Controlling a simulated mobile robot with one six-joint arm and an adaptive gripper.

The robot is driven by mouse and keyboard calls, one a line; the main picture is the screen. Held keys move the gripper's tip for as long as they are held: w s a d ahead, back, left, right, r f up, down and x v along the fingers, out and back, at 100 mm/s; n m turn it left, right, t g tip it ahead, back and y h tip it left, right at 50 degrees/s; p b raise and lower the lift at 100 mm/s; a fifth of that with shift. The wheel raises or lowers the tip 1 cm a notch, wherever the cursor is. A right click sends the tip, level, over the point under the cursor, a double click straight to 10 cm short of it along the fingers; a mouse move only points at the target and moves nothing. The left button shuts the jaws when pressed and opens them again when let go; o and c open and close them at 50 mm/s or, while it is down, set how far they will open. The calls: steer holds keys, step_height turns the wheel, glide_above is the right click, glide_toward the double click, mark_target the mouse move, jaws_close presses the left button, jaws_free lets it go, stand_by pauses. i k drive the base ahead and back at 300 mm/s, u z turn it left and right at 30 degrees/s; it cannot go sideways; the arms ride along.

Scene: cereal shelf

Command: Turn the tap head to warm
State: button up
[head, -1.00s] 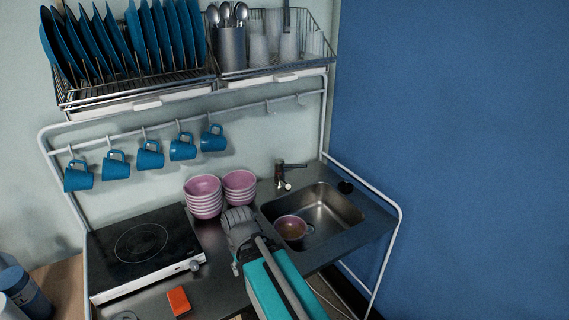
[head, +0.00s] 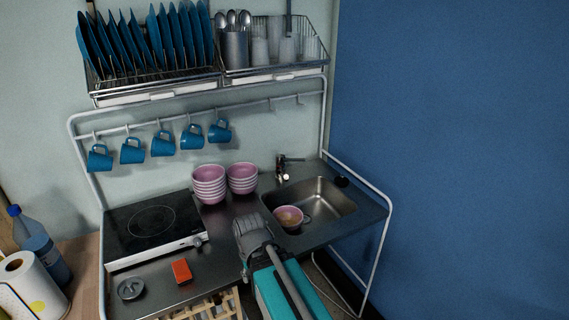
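The tap (head: 283,168) stands at the back edge of the sink (head: 335,207), dark with a bright metal spout end. Its head lever sticks out to the right at the top; the warm and cold marks are too small to see. A pink bowl (head: 291,216) with something brownish inside sits in the sink's left part. My arm, teal and grey, reaches in from the bottom, and its grey end (head: 252,232) is over the counter's front, left of the sink and well short of the tap. My gripper's fingertips are hidden behind the wrist.
Two stacks of pink bowls (head: 210,184) stand left of the tap. A hob (head: 153,225), an orange sponge (head: 181,271) and a round grey lid (head: 131,289) are further left. Blue mugs (head: 163,144) hang from a rail below the dish rack (head: 158,89). A blue wall closes the right.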

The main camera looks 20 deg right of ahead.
mark_target(280, 158)
steer(key=k, duration=0.9)
steer(key=z, duration=0.5)
steer(key=i, duration=2)
steer(key=u, duration=0.55)
